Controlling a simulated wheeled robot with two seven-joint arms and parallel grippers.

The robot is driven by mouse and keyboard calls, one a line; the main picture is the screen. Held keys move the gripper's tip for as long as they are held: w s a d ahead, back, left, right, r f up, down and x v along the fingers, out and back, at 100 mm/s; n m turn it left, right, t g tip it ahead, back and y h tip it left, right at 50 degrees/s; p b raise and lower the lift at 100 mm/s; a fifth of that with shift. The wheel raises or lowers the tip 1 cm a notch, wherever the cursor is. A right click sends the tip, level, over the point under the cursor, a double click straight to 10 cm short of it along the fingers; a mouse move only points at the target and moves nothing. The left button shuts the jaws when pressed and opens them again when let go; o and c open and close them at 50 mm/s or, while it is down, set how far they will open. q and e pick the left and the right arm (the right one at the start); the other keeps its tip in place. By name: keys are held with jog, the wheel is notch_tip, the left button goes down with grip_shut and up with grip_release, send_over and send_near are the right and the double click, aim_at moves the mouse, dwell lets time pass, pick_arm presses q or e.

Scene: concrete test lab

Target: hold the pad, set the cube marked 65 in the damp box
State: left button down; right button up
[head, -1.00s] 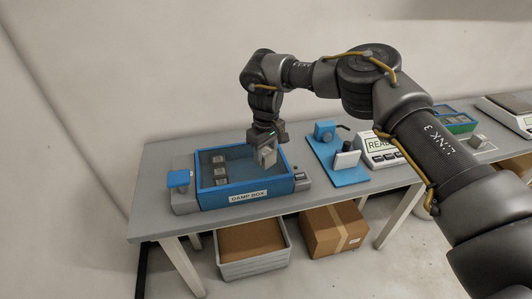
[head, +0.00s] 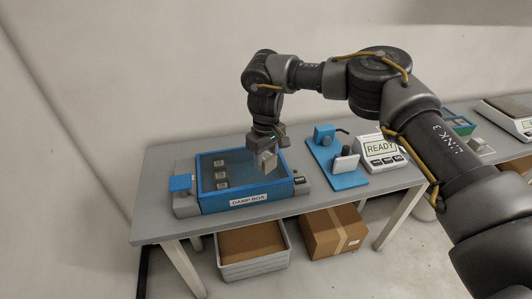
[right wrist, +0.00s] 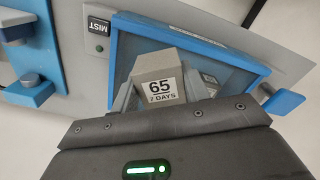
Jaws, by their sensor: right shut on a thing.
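My right gripper (head: 265,150) is shut on a grey cube (head: 269,161) and holds it over the right part of the damp box (head: 203,204). In the right wrist view the cube (right wrist: 158,85) shows its label, "65, 7 DAYS", between the fingers. Whether the held cube touches the box floor is unclear. A blue pad (head: 180,183) sits at the box's left end; it also shows in the right wrist view (right wrist: 283,103). My left gripper is not in view.
A small "MIST" panel (right wrist: 98,27) sits at the box's other end. Right of the box are a blue fixture (head: 347,180) and a white device (head: 380,151) reading "READY". A grey crate (head: 253,269) and a cardboard box (head: 333,232) are under the table (head: 160,153).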

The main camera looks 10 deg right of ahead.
jog(key=s+a+r+p, duration=0.1)
jog(key=s+a+p, duration=0.1)
jog(key=s+p, duration=0.3)
jog(key=s+a+r+p, duration=0.2)
jog(key=s+p, duration=0.3)
jog(key=s, duration=0.7)
jog(key=shift+s+p, duration=0.25)
jog(key=shift+p, duration=0.05)
jog(key=shift+f, duration=0.1)
